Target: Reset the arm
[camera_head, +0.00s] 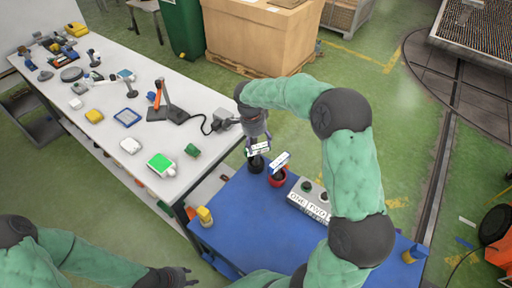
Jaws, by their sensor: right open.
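My right arm, in a green sleeve, arches over the blue table (232,211). Its gripper (258,148) points down at the table's back left, open, above or beside a black knob-like part (256,163) with a white label. I cannot tell whether they touch. A red round part (278,178) with a tilted white label stands just right of it. A pale button box (309,205) marked "ONE" and "TWO" lies nearer; my right arm covers its right end. My left gripper (190,276) is low at the bottom left, apart from the table; its fingers are too small to judge.
A long white table (135,88) on the left holds several small parts, a green-screened device (160,164) and an orange-and-black device (163,102). Yellow pieces (205,215) sit at the blue table's edges. A large cardboard box (262,38) stands behind; green floor lies between.

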